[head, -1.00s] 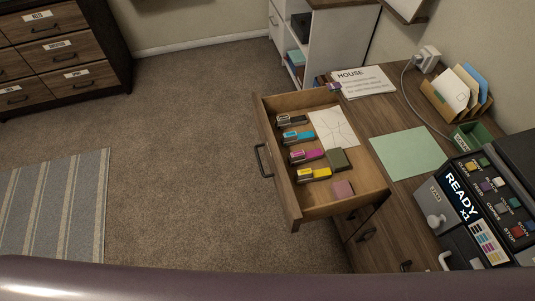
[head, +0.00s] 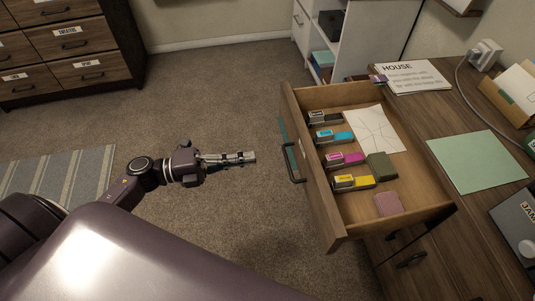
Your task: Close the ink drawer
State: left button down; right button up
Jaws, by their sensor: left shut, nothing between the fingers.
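The ink drawer (head: 322,190) is pulled well out of the wooden desk, its front panel facing left with a dark bar handle (head: 291,163). Inside it lie black, cyan, magenta and yellow ink cartridges (head: 346,159), a white sheet with lines (head: 375,128), a dark green block (head: 381,166) and a pink block (head: 388,204). My left gripper (head: 252,157) is shut and empty, pointing right, to the left of the handle and apart from it in the picture. My right gripper is not in view.
The desk top (head: 437,109) holds a green sheet (head: 475,161), a HOUSE paper (head: 412,76) and a machine at the right edge (head: 518,225). A labelled drawer cabinet (head: 70,50) stands back left. Carpet (head: 215,110) is open left of the drawer.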

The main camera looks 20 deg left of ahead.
aim_at(304, 149)
pick_arm(q)
jog(key=x, duration=1.2)
jog(key=shift+w+d, duration=0.25)
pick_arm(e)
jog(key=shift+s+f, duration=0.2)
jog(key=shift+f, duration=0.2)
